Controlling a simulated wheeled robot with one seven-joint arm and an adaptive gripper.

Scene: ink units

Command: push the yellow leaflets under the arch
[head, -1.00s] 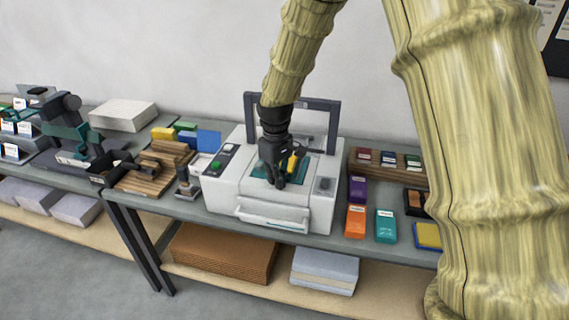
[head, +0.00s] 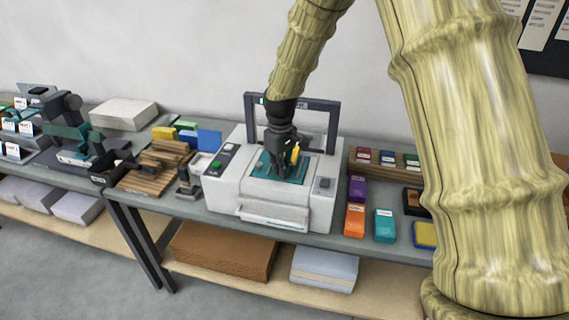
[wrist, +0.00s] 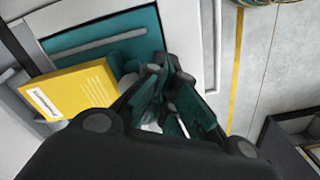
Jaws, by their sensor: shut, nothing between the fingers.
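The yellow leaflets (wrist: 78,92) are a small block with a white label, lying on the teal bed (wrist: 110,40) of a white machine. In the head view only a sliver of yellow (head: 295,154) shows beside my gripper. The arch (head: 318,104) is a dark upright frame at the back of the machine. My gripper (head: 281,174) is shut and empty, low over the teal bed in front of the arch. In the wrist view its fingers (wrist: 170,122) are close to the leaflets' right side; I cannot tell whether they touch. How far the leaflets reach under the arch is unclear.
The white machine (head: 225,190) stands on a grey bench. Orange (head: 354,220), purple (head: 357,188) and teal boxes (head: 385,226) stand to its right. A wooden block stand (head: 165,157) and a blue panel (head: 208,140) are to its left.

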